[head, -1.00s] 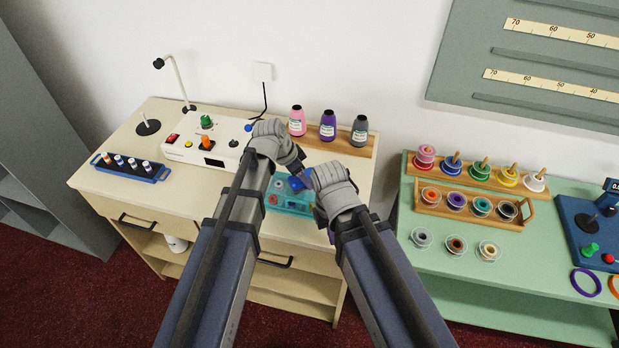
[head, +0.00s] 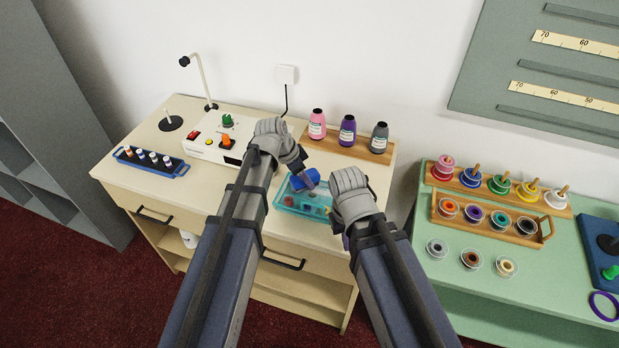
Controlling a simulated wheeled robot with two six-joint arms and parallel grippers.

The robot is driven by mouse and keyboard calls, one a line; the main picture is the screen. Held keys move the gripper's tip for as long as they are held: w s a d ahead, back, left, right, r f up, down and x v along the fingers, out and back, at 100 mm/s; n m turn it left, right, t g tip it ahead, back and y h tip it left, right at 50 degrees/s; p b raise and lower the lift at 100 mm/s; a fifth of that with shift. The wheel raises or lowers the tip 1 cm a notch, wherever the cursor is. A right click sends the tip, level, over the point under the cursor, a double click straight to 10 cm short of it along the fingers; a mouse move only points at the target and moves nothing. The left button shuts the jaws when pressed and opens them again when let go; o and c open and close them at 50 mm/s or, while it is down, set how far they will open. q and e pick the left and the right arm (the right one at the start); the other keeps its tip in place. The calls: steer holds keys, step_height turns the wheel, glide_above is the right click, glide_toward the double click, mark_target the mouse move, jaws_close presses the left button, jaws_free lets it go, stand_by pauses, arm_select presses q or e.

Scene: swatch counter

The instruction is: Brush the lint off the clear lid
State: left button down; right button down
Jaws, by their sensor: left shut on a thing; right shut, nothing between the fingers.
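A teal box with a clear lid (head: 290,204) lies on the cream counter, partly hidden behind my arms. Small reddish and dark shapes show through the lid; lint on it is too small to tell. My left gripper (head: 301,168) is over the far side of the lid, shut on a blue thing (head: 303,181), probably the brush. Whether the blue thing touches the lid I cannot tell. My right gripper (head: 333,211) is shut and empty at the right end of the box; its fingers are mostly hidden by its wrist.
A white control box (head: 207,143) with knobs and a lamp stand behind left. A blue rack of spools (head: 150,163) lies at left. Pink, purple and grey bottles stand on a wooden board (head: 335,146) behind. A green table (head: 428,262) with several spools is at right.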

mark_target(329, 191)
arm_select(q)
steer(key=shift+a+r, duration=0.1)
steer(key=shift+a, duration=0.05)
steer(key=shift+s+d, duration=0.25)
steer(key=shift+d, duration=0.65)
steer(key=shift+s+d, duration=0.25)
steer(key=shift+d, duration=0.65)
steer(key=shift+s+d, duration=0.2)
steer(key=shift+d, duration=0.7)
steer(key=shift+s+d, duration=0.15)
steer(key=shift+d, duration=0.7)
steer(key=shift+d, duration=0.15)
